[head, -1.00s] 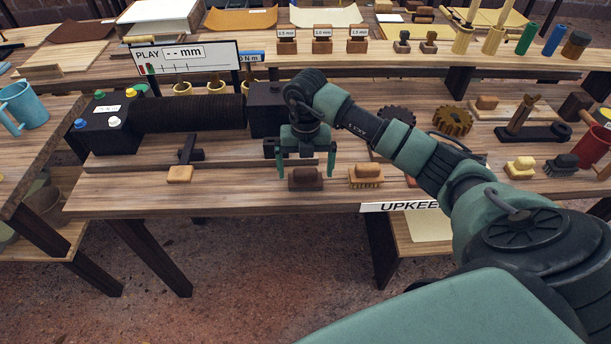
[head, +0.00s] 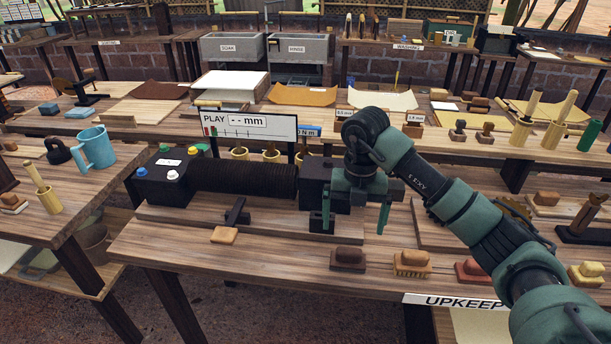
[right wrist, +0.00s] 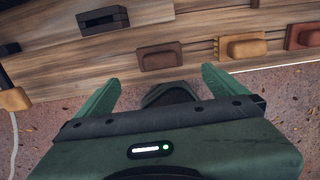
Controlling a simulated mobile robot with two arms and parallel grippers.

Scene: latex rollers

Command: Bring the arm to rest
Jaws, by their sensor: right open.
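My right arm (head: 455,205) comes in from the lower right of the head view and reaches over the workbench. My right gripper (head: 355,220) points down, open and empty, in front of the right end of the black roller machine (head: 242,180). In the right wrist view its two green fingers (right wrist: 160,92) stand wide apart with nothing between them. A dark brown block brush (head: 348,258) lies on the bench below the gripper, apart from it; it also shows in the right wrist view (right wrist: 159,56). My left gripper is not in view.
A bristle brush (head: 412,263) and a red-brown block (head: 472,271) lie along the bench's front edge. A sign reading "PLAY -- mm" (head: 250,127) stands behind the machine. A blue mug (head: 96,148) stands on the left table. Sinks (head: 232,48) are farther back.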

